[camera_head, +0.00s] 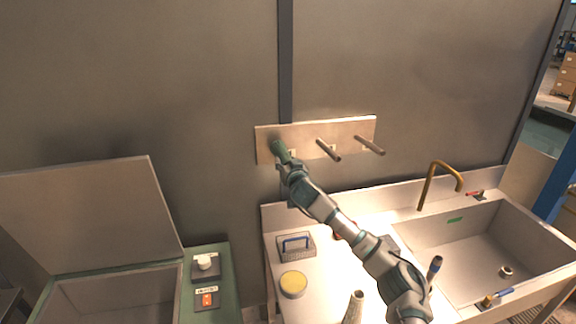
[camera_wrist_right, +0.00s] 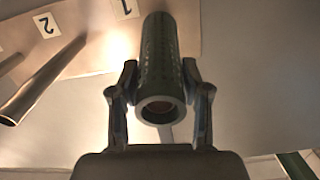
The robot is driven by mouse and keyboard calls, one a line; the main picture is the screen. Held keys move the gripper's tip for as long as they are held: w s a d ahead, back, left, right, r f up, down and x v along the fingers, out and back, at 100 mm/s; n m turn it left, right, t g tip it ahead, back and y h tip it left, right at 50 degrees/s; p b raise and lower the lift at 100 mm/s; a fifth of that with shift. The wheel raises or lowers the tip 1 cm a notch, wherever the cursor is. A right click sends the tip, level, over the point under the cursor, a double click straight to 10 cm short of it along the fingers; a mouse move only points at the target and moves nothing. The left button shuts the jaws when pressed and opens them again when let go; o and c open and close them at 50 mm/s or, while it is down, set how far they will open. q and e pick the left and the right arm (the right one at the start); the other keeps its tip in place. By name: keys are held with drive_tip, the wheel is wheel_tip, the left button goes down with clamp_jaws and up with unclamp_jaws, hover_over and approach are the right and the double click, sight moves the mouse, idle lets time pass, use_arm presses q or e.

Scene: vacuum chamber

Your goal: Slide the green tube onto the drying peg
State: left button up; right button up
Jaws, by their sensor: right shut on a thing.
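The green tube (camera_head: 281,151) is in my right gripper (camera_head: 289,167), in front of the left end of the peg board (camera_head: 266,133). In the right wrist view, the jaws of my right gripper (camera_wrist_right: 159,88) press on both sides of the tube (camera_wrist_right: 160,55). Its open near end faces the camera, and its far end points at the board. Two bare pegs show in the head view, a middle one (camera_head: 328,150) and a right one (camera_head: 369,145). No peg shows at the board's left end, behind the tube. I cannot tell whether the tube is around a peg. My left gripper is out of view.
Below the board stands a sink bench with a basin (camera_head: 470,240) and a brass tap (camera_head: 427,187). A blue-handled brush (camera_head: 296,244) and a yellow round tub (camera_head: 293,284) lie on its left part. An open-lidded chest (camera_head: 110,215) stands at the left.

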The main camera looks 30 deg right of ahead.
drive_tip(key=shift+x, duration=1)
drive_tip(key=o, duration=1.3)
drive_tip(key=v, duration=1.2)
drive_tip(key=shift+d+f, duration=0.1)
